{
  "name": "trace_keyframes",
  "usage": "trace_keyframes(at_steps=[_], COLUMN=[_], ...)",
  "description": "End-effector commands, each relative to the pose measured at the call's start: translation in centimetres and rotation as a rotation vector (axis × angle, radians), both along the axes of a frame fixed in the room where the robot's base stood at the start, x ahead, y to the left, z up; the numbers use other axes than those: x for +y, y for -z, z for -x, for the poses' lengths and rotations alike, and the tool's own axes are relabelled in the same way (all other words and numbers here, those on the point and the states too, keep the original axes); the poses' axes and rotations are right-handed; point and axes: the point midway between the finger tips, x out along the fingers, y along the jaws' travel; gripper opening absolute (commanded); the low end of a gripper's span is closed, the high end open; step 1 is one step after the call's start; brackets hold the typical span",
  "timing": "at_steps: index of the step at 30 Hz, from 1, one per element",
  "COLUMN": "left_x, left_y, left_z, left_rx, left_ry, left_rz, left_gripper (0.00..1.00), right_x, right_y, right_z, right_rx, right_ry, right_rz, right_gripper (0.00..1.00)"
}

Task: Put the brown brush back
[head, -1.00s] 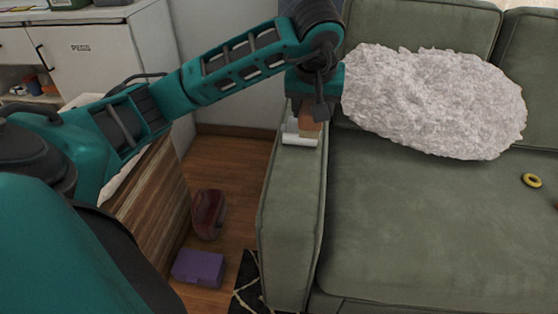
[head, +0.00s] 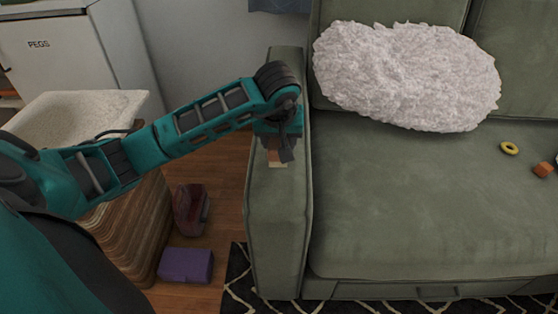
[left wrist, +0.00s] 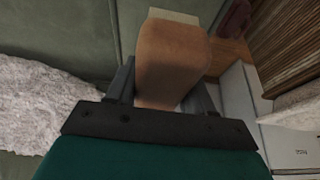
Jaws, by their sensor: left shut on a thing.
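The brown brush (left wrist: 172,60) fills the middle of the left wrist view, with a pale cream strip at its far end. My left gripper (left wrist: 160,88) is shut on it, one dark finger on each side. In the head view the left gripper (head: 277,148) points down over the back part of the sofa's left arm (head: 277,215). Only a small tan piece of the brush (head: 276,159) shows below it. I cannot tell whether the brush touches the sofa arm. My right gripper is not in view.
A fluffy white pillow (head: 405,75), a yellow ring (head: 509,148) and an orange block (head: 543,169) are on the green sofa. A wooden stand with a pale top (head: 85,112), a dark red object (head: 190,208) and a purple box (head: 186,265) stand left of it.

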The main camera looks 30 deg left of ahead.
Motion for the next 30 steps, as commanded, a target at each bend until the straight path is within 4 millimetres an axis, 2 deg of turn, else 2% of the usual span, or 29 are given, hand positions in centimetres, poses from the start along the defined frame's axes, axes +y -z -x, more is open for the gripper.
trace_keyframes(at_steps=[1,6,14,26,27,30], left_x=[0.0,0.0,-0.1,0.0,0.0,0.0], left_y=[0.7,1.6,5.3,5.8,5.7,5.7], left_z=[0.0,-0.1,0.0,-0.1,-0.1,-0.1], left_rx=[-0.001,-0.002,0.0,-0.003,-0.002,-0.002], left_ry=[0.0,0.001,0.0,0.001,0.001,0.0], left_rz=[0.002,0.002,0.002,-0.001,-0.001,0.0], left_gripper=[0.24,0.24,0.24,0.24,0.55,0.65], right_x=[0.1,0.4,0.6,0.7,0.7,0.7], right_y=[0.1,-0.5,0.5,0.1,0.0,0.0], right_z=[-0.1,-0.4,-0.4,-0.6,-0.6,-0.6], right_rx=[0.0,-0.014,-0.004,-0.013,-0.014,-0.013], right_ry=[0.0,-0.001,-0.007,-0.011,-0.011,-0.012], right_rz=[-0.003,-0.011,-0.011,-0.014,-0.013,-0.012], right_gripper=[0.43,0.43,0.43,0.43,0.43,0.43])
